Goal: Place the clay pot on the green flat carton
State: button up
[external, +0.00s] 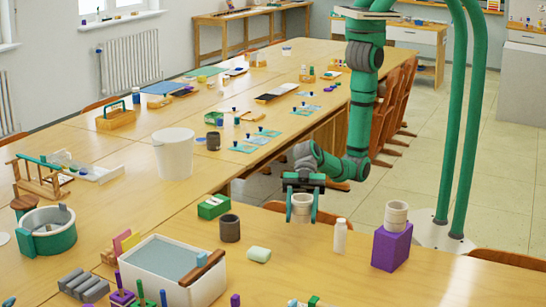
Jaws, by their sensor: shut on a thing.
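My gripper (303,185) points down over the near table and is shut on a pale beige pot (302,210), which I take to be the clay pot. The fingers hold it near its upper part. I cannot tell for certain whether its bottom is clear of the table. A small flat green box (206,213), which looks like the green flat carton, lies on the table to the left of my gripper. It has a small white patch on top, and no pot stands on it.
A white bottle (340,236) and a purple block (391,248) bearing a similar beige pot (396,215) are to the right. A white bucket (174,155) and white tub (165,275) are left.

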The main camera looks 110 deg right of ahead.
jog(key=w+d+r+m+t+h, duration=0.2)
jog(key=w+d+r+m, duration=0.1)
jog(key=d, duration=0.9)
jog(key=w+d+r+m+t+h, duration=0.2)
jog(key=d+m+t+h, duration=0.1)
jog(key=d, duration=0.9)
jog(key=w+d+r+m+t+h, duration=0.2)
jog(key=w+d+r+m, duration=0.1)
jog(key=d, duration=0.9)
send_over(210, 201)
jog(key=s, duration=0.2)
jog(key=f, duration=0.8)
jog(key=shift+w+d+f, duration=0.2)
jog(key=shift+w+f, duration=0.6)
jog(key=shift+f, duration=0.05)
jog(key=shift+w+a+f, duration=0.1)
jog(key=shift+w+f, duration=0.05)
jog(key=shift+f, duration=1.55)
jog(key=shift+f, duration=0.15)
jog(key=o, duration=1.1)
